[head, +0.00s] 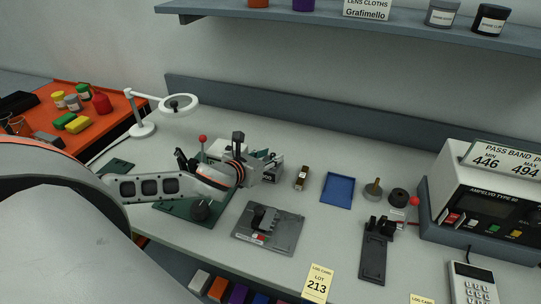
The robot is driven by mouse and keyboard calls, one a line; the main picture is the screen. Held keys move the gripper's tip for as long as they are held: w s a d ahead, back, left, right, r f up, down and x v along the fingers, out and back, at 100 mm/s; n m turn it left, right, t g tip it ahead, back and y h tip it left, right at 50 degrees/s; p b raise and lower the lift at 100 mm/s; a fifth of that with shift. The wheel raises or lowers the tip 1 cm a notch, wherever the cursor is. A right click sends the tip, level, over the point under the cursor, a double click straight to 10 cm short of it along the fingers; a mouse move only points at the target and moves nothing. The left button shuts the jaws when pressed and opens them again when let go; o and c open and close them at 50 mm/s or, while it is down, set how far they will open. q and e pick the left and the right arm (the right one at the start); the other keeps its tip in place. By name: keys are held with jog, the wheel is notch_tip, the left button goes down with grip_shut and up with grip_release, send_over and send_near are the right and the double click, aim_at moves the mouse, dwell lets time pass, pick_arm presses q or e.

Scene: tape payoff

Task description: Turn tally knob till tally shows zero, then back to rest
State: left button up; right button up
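The tape payoff unit stands on a green base (178,207) left of the bench's middle. My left gripper (232,165) reaches in from the left over the unit. Its fingertips blend with the unit, so its grip is unclear. My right gripper is not visible.
A magnifier lamp (143,129) stands behind left. To the right are a blue tray (338,190), a grey fixture (268,228), a black stand (374,258) and a boxed instrument (487,200). Bare bench surrounds the tray.

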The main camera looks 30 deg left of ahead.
pick_arm(q)
jog(key=shift+w+f, duration=0.15)
jog(key=shift+w, duration=0.15)
grip_shut()
